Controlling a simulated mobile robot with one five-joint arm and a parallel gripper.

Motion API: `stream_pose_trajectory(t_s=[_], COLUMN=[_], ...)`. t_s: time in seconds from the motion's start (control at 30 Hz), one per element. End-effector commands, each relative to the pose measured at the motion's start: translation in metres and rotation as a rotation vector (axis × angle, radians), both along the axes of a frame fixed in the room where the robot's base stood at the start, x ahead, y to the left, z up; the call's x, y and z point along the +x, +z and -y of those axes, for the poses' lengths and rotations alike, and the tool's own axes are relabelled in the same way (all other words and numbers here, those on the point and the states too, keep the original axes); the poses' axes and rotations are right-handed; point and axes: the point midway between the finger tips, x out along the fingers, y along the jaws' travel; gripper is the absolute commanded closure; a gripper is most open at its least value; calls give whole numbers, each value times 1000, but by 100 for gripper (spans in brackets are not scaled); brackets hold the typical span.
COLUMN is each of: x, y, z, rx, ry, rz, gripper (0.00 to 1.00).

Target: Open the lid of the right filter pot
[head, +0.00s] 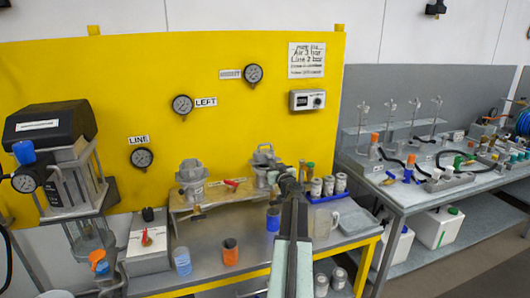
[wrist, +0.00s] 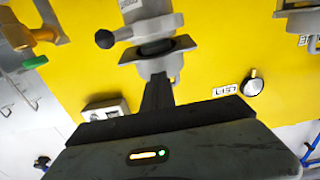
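The two filter pots are grey and stand on a small raised stand in front of the yellow panel. The right filter pot (head: 263,161) is partly hidden by my arm, and the left pot (head: 190,176) is in plain view. In the wrist view, which is turned upside down, a grey pot (wrist: 150,28) shows a dark flange and a black round knob (wrist: 104,39) on its side. My gripper (wrist: 157,78) shows as one narrow dark shape with no gap between its fingers, pointing at this pot. I cannot tell whether it touches. The lid's state is unclear.
Several small jars (head: 328,186) and a clear beaker (head: 321,224) stand right of my arm. Blue (head: 182,261) and orange (head: 231,252) cups stand on the front bench. Gauges (head: 182,104) hang on the panel. A grey bench with glassware (head: 440,175) is at the right.

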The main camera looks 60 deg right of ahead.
Motion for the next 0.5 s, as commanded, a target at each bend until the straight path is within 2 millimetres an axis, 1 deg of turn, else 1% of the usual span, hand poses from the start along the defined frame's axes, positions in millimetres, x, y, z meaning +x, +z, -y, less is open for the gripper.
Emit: stream_pose_trajectory(t_s=[0.03,0.2,0.33,0.5], x=[1,1,1,5], y=[7,4,6,22], z=[0,0,1,4], rx=[0,0,0,0], ry=[0,0,0,0], rz=[0,0,0,0], gripper=[100,100,100,100])
